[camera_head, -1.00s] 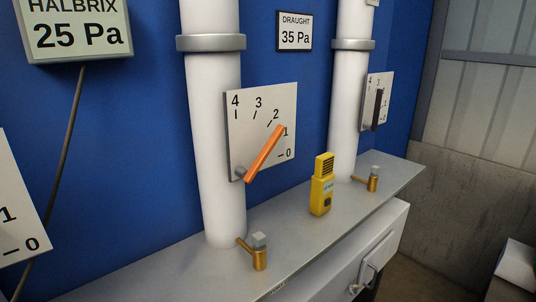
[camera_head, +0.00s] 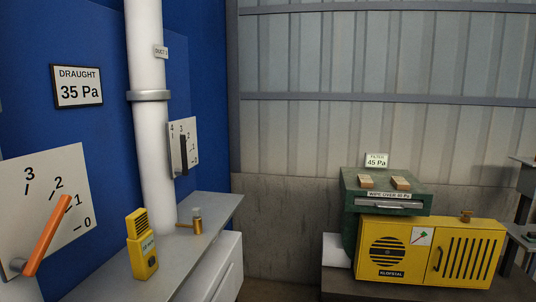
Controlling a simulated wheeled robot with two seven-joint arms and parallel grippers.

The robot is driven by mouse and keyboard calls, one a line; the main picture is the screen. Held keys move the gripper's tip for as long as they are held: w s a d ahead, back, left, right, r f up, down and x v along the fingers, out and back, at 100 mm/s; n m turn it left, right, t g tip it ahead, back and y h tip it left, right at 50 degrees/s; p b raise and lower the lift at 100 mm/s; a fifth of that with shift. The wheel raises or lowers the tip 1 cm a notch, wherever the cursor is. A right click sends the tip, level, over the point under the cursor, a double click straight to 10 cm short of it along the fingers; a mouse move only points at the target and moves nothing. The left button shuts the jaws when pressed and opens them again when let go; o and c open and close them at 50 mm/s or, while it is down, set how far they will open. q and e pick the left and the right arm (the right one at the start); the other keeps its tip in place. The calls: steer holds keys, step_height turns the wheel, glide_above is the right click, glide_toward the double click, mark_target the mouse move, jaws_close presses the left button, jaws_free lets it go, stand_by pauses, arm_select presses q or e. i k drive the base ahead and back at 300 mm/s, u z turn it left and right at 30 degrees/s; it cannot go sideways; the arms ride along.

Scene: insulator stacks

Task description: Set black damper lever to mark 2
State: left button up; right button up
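The lever stands nearly upright. The plate's numbers run 4 to 0, but it is seen at a steep angle and I cannot tell exactly which mark the lever points to. An orange lever (camera_head: 45,238) on a nearer, larger scale plate (camera_head: 72,188) at the left edge points at about mark 1. Neither of my grippers is in view.
A yellow handheld meter (camera_head: 141,245) and a brass valve (camera_head: 190,222) stand on the grey ledge (camera_head: 215,212). A sign (camera_head: 77,86) reads DRAUGHT 35 Pa. At right, a green box (camera_head: 386,190) and a yellow unit (camera_head: 430,252) stand before a corrugated wall.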

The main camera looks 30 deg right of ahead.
mark_target(184, 172)
steer(key=z, duration=0.8)
steer(key=k, duration=0.6)
steer(key=z, duration=1.15)
steer(key=i, duration=1.75)
steer(key=u, duration=1.05)
steer(key=i, duration=1.05)
steer(key=u, duration=1)
